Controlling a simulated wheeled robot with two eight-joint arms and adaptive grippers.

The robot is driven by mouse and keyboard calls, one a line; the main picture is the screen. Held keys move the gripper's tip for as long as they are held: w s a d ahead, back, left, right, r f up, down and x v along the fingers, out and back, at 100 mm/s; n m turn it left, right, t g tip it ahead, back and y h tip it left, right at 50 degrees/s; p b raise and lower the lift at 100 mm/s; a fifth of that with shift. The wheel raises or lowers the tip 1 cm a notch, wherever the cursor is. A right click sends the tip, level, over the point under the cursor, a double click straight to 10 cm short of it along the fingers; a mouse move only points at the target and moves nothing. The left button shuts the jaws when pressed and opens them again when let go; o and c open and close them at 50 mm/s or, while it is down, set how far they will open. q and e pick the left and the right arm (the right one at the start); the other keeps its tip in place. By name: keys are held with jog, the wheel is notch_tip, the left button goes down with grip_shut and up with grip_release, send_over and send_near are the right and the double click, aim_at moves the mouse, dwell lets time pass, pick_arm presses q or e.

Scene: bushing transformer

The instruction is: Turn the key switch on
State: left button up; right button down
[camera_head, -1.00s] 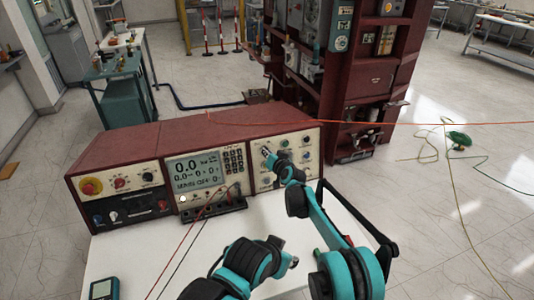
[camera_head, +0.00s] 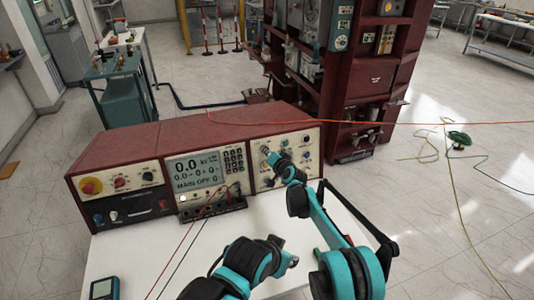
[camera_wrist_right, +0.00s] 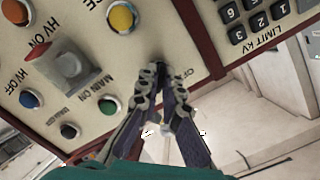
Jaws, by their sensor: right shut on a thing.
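The red control console (camera_head: 190,140) stands on a white table, and its right panel (camera_head: 290,148) carries buttons and knobs. My right gripper (camera_head: 266,151) reaches the left part of this panel. In the right wrist view its fingers (camera_wrist_right: 162,72) are closed together at the panel, over a small dark part beside a partly covered label. That part seems to be the key switch, but the fingertips hide most of it and its angle cannot be told. My left gripper (camera_head: 290,260) is low over the table, clear of the console; its jaws are unclear.
In the wrist view a yellow button (camera_wrist_right: 121,17), a red-edged square switch (camera_wrist_right: 72,65) and a green button (camera_wrist_right: 108,106) lie near the fingers. Test leads run from the console's front. A handheld meter (camera_head: 103,288) lies at the table's front left.

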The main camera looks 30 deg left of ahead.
jog(key=shift+f, duration=0.1)
jog(key=c, duration=1.7)
grip_release()
jog(key=v, duration=1.2)
